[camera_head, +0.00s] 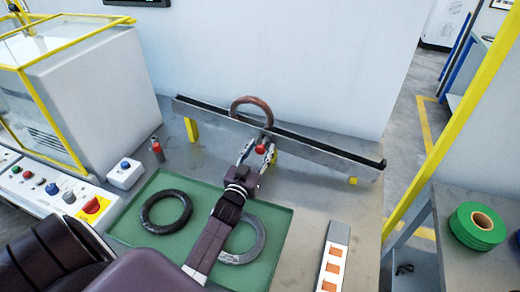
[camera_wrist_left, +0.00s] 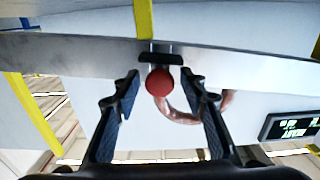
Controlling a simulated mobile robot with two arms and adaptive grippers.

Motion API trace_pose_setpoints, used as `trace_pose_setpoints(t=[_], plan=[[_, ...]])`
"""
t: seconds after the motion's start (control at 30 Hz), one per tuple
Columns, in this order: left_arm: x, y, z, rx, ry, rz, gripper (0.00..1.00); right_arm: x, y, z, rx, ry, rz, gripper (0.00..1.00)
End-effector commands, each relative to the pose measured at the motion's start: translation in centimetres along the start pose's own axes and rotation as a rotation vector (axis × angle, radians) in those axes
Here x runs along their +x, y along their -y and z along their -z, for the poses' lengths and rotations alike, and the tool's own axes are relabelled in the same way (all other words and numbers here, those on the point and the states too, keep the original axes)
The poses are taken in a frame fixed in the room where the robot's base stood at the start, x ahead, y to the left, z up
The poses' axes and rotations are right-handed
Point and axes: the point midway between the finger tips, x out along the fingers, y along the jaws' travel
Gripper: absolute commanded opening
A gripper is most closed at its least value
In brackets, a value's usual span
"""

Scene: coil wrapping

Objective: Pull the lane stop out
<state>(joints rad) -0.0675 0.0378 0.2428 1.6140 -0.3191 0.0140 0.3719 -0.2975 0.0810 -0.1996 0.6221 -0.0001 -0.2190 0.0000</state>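The lane stop has a round red knob (camera_head: 261,149) on the front of a long metal lane (camera_head: 320,152). The knob also shows in the left wrist view (camera_wrist_left: 160,82), with a dark bar just above it against the lane. A copper-brown ring (camera_head: 240,101) stands upright in the lane behind the stop; part of it shows in the left wrist view (camera_wrist_left: 178,116). My left gripper (camera_head: 258,157) is open at the lane, with one finger on each side of the knob and gaps visible in the wrist view. My right gripper is not in view.
A green tray (camera_head: 122,228) holds a black ring (camera_head: 147,221) and a grey ring (camera_head: 257,240), partly under my left arm. Green tape (camera_head: 462,230) lies at right.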

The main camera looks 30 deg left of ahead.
Motion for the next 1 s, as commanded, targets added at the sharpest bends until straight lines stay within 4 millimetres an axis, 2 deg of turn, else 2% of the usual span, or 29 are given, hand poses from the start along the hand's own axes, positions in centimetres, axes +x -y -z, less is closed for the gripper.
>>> trace_pose_setpoints(t=[0.07, 0.43, 0.73, 1.0], plan=[[0.0, 0.0, 0.0, 0.000, 0.000, 0.000, 0.40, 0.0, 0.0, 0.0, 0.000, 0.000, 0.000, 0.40], [0.0, 0.0, 0.0, 0.000, 0.000, 0.000, 0.00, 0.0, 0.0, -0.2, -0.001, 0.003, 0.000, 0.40], [-0.5, 0.0, 0.1, -0.001, 0.001, 0.000, 0.00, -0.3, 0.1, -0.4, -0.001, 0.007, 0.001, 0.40], [-4.0, -0.1, 0.0, -0.002, 0.004, 0.000, 0.00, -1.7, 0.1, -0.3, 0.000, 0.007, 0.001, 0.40]])
